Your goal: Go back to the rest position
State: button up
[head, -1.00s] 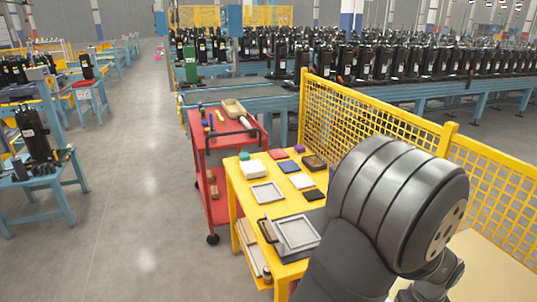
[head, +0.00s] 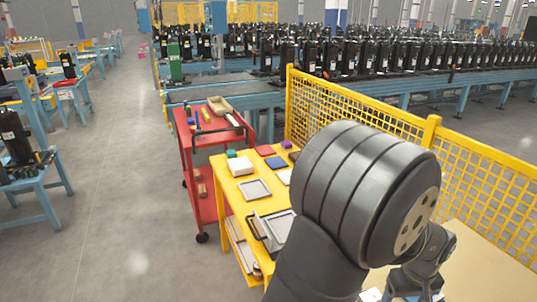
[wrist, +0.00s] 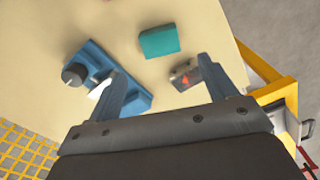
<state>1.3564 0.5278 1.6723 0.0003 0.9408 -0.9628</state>
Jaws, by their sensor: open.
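In the wrist view my gripper (wrist: 162,66) is open, its two blue-grey fingers apart with nothing held between them. It is above a beige tabletop (wrist: 40,40). A teal block (wrist: 159,41) lies beyond the gap between the fingertips. A blue fixture (wrist: 92,58) with a black knob lies by the left finger, which covers part of it and of a small white piece. A small grey-brown part with a red mark (wrist: 184,76) lies just left of the right finger. In the head view my thick dark arm covers much of the lower right, and the fingers are not clear.
A yellow table (head: 222,180) with trays and small blocks stands left of my arm, partly hidden by it. A red cart (head: 187,150) stands behind it. A yellow mesh fence (head: 350,110) runs behind my arm.

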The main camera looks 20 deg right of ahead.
notch_tip(320, 180, down, 8)
notch_tip(320, 180, up, 4)
jog(key=shift+f, duration=0.15)
jog(key=s+a+r, duration=0.2)
jog(key=s+r, duration=0.5)
jog(key=s, duration=0.4)
jog(key=w+d+r+n, duration=0.1)
jog(key=w+d+n, duration=0.1)
jog(key=d, duration=0.5)
jog(key=w+d+n, duration=0.2)
jog(key=d+n, duration=0.1)
jog(key=d, duration=0.4)
jog(key=w+d+f, duration=0.1)
jog(key=w+f, duration=0.1)
jog(key=w, duration=0.1)
jog(key=w+d+f, duration=0.1)
jog(key=w+f, duration=0.2)
jog(key=w, duration=0.1)
jog(key=w+d+f, duration=0.1)
jog(key=w+f, duration=0.1)
jog(key=w, duration=0.2)
jog(key=shift+f, duration=0.95)
